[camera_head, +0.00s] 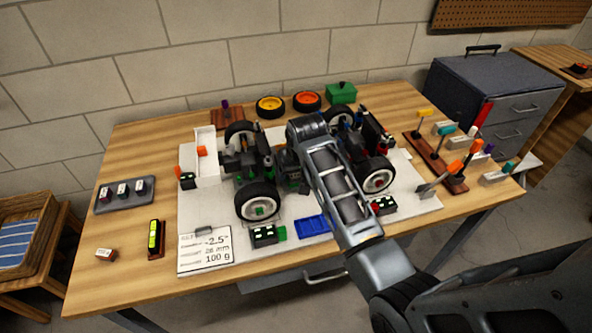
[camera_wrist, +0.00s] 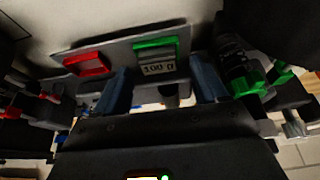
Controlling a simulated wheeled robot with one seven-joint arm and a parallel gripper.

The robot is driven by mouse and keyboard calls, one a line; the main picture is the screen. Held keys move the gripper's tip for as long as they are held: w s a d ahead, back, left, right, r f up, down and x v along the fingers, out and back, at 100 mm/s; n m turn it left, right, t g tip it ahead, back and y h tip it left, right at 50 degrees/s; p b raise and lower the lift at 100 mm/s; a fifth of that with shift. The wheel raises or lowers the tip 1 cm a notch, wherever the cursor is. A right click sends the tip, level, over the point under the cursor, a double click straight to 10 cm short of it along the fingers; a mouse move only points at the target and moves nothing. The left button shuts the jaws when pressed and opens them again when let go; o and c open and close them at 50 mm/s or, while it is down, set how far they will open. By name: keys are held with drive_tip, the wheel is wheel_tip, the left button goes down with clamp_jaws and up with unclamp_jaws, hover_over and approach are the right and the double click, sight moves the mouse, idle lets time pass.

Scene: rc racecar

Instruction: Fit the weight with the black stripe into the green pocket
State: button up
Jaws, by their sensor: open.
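In the wrist view, the green-rimmed pocket (camera_wrist: 155,47) sits on a grey plate beside a red-rimmed pocket (camera_wrist: 87,64). A "100 g" marking (camera_wrist: 158,68) shows at the green pocket; whether it is on a weight or on the plate I cannot tell. My gripper (camera_wrist: 162,92) is open, its two blue-grey fingers apart near the green pocket, with nothing clearly held between them. In the head view my arm hides the gripper over the car chassis. Small labelled blocks (camera_head: 122,190) stand in a grey tray at left; no black stripe can be made out.
The car's wheels (camera_head: 257,201) and black frame crowd around my gripper. A loose small block (camera_head: 106,255), a yellow level (camera_head: 154,238) and a "100 g" card (camera_head: 205,250) lie at the front left. A tool rack (camera_head: 437,160) stands at right.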

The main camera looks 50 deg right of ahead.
drive_tip(key=shift+r, duration=0.1)
drive_tip(key=v, duration=0.7)
drive_tip(key=shift+r, duration=0.3)
drive_tip(key=shift+s+a, duration=0.1)
drive_tip(key=s+a+f+t, duration=0.1)
drive_tip(key=s+f, duration=0.1)
drive_tip(key=s+a+f+n, duration=0.1)
drive_tip(key=s+f, duration=0.1)
drive_tip(key=s, duration=0.1)
drive_tip(key=s+a+f+n+t+h, duration=0.1)
drive_tip(key=s, duration=0.2)
drive_tip(key=shift+a+f+t, duration=0.1)
drive_tip(key=shift+f+t, duration=0.2)
drive_tip(key=shift+f, duration=0.1)
drive_tip(key=s+a+r+n+t+y, duration=0.1)
drive_tip(key=s+a+r+n+t, duration=0.15)
drive_tip(key=s+a, duration=0.6)
drive_tip(key=s+a+r+n+t+y, duration=0.15)
drive_tip(key=s+a+r+t, duration=0.3)
drive_tip(key=s, duration=0.65)
drive_tip(key=s+a+r, duration=0.2)
drive_tip(key=s+r, duration=0.1)
drive_tip(key=r, duration=0.1)
drive_tip(key=s+a+r+t+y, duration=0.1)
drive_tip(key=s+a+r, duration=0.2)
drive_tip(key=s+r, duration=0.1)
drive_tip(key=shift+s+r+n+t, duration=0.15)
drive_tip(key=shift+r+n+t, duration=0.2)
drive_tip(key=shift+r, duration=0.45)
